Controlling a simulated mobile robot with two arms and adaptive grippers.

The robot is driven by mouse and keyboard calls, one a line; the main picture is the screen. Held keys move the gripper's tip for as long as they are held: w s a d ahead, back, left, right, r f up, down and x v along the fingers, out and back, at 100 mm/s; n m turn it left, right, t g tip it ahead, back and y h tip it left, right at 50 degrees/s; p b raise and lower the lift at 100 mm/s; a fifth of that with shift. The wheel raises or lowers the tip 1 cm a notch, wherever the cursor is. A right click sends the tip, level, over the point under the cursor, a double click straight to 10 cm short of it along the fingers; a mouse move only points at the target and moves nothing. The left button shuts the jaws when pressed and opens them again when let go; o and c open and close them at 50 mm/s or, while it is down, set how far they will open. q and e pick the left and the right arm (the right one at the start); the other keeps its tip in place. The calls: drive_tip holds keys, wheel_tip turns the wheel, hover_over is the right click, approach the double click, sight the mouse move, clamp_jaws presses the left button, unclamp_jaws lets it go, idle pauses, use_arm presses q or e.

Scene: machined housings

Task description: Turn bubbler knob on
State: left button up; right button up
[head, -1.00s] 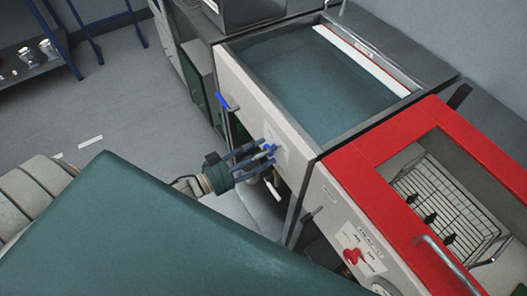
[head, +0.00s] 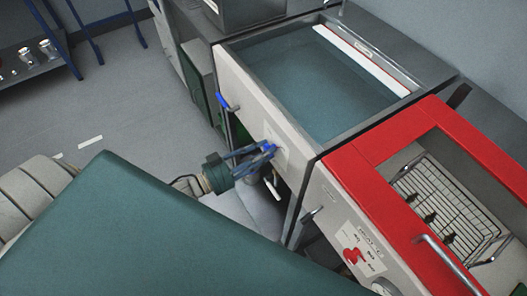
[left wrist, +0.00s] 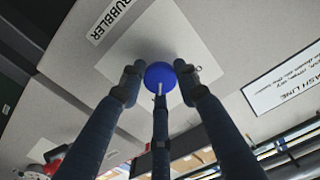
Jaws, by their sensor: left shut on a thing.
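The blue bubbler knob (left wrist: 160,76) sits on a pale plate of the tank's front panel, close to a label reading "BUBBLER" (left wrist: 108,20) in the left wrist view. My left gripper (head: 268,150) reaches the panel from the left in the head view. In the left wrist view its fingers (left wrist: 160,80) stand around the knob, shut on it. In the head view the fingers partly hide the knob. My right gripper is in neither view.
A blue-handled lever (head: 222,102) is on the same panel, further left. The tank (head: 330,85) holds bluish liquid. A red-framed basket unit (head: 350,170) with a red knob (head: 351,256) stands to the right. A "WASH LINE" sign (left wrist: 290,78) is beside the knob.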

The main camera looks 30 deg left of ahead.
use_arm(q)
drive_tip(key=o, duration=1.1)
drive_tip(key=shift+f, duration=0.25)
drive_tip(key=shift+o, duration=0.2)
drive_tip(key=v, duration=1.2)
